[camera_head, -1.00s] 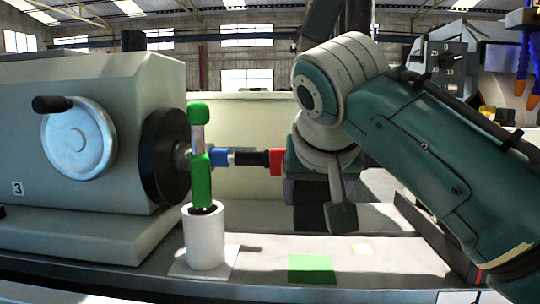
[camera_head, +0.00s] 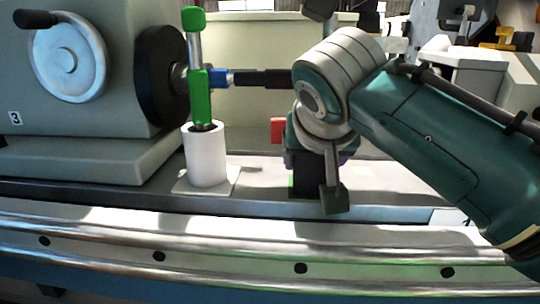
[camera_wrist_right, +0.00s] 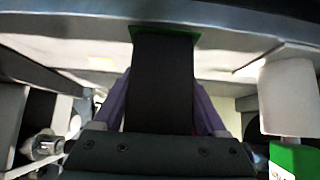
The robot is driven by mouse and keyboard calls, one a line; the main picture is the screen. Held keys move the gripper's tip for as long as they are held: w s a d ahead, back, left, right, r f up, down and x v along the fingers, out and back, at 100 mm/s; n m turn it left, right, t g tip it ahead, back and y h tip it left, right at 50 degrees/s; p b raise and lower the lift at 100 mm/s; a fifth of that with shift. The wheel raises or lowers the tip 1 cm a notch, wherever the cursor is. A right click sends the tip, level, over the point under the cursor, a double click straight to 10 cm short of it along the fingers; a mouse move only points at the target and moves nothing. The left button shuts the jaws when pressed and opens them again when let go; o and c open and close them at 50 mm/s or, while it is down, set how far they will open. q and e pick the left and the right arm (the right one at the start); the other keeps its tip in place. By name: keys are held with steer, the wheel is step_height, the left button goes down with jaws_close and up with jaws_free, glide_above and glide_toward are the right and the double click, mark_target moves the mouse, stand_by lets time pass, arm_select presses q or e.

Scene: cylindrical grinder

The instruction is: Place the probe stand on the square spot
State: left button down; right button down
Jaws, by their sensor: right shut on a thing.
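The probe stand (camera_head: 305,176) is a dark upright block with a red part (camera_head: 278,130) at its upper left. My right gripper (camera_head: 318,160) is shut on it from above; the wrist mostly hides the fingers. In the wrist view the dark post (camera_wrist_right: 162,85) lies between my purple fingers. The green square spot (camera_head: 291,184) shows as a sliver at the post's foot. In the wrist view a thin green border (camera_wrist_right: 196,36) shows around the post's far end. The foot is over the spot; I cannot tell if it touches. My left gripper is not in view.
A white cylinder (camera_head: 205,158) holding a green-handled item (camera_head: 200,95) stands on a pale pad to the left. A rounded metal rail (camera_head: 250,235) runs along the front.

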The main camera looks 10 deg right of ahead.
steer(key=shift+w+r, duration=0.1)
steer(key=shift+r, duration=0.05)
jaws_free()
steer(key=shift+r, duration=0.1)
steer(key=p+v, duration=0.2)
steer(key=v, duration=0.9)
steer(key=shift+s+p, duration=0.3)
steer(key=shift+s, duration=0.15)
